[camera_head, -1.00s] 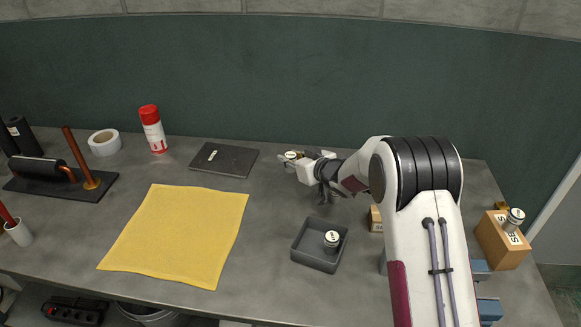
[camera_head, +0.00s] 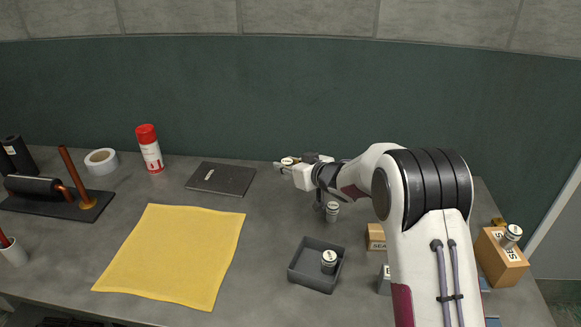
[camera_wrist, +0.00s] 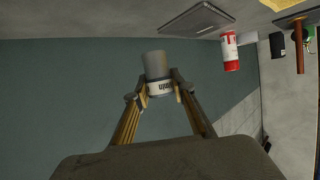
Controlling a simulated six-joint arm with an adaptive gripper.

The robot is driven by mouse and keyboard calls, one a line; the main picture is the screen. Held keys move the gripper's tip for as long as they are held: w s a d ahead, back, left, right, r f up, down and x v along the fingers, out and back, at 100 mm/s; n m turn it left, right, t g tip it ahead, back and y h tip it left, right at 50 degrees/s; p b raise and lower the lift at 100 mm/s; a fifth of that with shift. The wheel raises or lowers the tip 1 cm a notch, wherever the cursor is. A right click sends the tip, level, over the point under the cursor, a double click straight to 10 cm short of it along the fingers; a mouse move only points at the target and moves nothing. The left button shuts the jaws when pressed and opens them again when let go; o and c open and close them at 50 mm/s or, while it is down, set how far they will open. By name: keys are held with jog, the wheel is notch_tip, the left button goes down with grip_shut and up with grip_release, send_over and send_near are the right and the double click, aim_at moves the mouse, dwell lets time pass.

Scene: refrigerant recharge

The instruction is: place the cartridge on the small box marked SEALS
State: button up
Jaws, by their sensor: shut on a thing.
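My gripper (camera_head: 284,164) is shut on a pale grey cartridge (camera_wrist: 157,67) with a white labelled band, held above the back of the bench. In the wrist view both fingers press its sides; in the head view only a small part of it (camera_head: 288,161) shows. A small cardboard box (camera_head: 376,238), its lettering partly readable as "SEA", stands right of the tray, partly hidden by my arm. A larger cardboard box (camera_head: 503,270) marked SEALS stands at the far right, with another cartridge (camera_head: 511,236) on top. My gripper is well left of both boxes.
A grey tray (camera_head: 296,277) holds a cartridge (camera_head: 329,260); another cartridge (camera_head: 332,211) stands behind it on the bench. A yellow cloth (camera_head: 170,255), dark notebook (camera_head: 222,179), red-white can (camera_head: 150,150) and tape roll (camera_head: 101,161) lie left. My arm covers the bench's right part.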

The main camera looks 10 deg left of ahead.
jog(key=shift+w+d+r, duration=0.1)
jog(key=shift+w+d, duration=0.05)
jog(key=shift+d, duration=0.2)
jog(key=s+d+r+m+t+h, duration=0.15)
jog(key=d+r, duration=0.25)
jog(key=d, duration=0.5)
jog(key=s+d+r+m+t+h, duration=0.15)
jog(key=d+r, duration=0.25)
jog(key=d, duration=0.5)
jog(key=s+d+f+m+h, duration=0.1)
jog(key=s+d+f+h, duration=0.1)
jog(key=s+d, duration=0.7)
jog(key=shift+s+d+f+m, duration=0.15)
jog(key=shift+s+f+m, duration=0.25)
jog(key=shift+s, duration=0.75)
jog(key=shift+f, duration=0.1)
jog(key=shift+f, duration=2.85)
